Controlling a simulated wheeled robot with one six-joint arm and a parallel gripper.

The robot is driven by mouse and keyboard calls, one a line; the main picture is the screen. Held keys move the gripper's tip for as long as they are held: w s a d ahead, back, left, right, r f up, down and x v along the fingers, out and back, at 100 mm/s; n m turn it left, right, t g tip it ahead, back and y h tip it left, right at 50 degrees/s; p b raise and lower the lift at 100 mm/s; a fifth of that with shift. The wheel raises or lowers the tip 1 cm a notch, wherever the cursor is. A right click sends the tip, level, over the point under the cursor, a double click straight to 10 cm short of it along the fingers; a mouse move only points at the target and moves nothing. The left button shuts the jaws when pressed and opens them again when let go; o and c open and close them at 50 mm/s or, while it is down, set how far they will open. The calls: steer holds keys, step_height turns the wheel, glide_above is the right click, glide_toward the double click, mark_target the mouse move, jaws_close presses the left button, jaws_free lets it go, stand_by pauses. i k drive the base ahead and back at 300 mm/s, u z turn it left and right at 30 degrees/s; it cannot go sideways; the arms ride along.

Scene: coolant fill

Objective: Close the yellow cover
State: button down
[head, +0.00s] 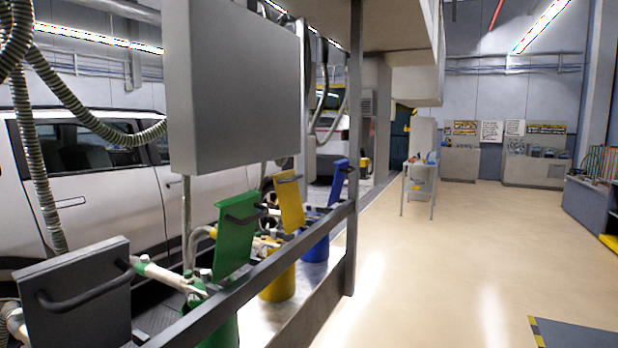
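The yellow cover (291,204) is a flat panel with a dark handle near its top. It stands raised and slightly tilted, open above the yellow container (279,286). A metal rail crosses in front of the containers, and the green cover hides part of the yellow one's surroundings. My gripper is not in view.
A green cover (235,236) and a blue cover (336,184) stand raised either side, with a dark grey panel (74,310) at front left. A dark rail (262,282) and post (353,140) bound the row. A grey box (235,90) hangs above. Floor (440,270) right is clear.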

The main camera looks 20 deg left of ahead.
mark_target(287, 191)
steer(key=u, duration=0.6)
steer(key=i, duration=0.75)
steer(key=u, duration=0.45)
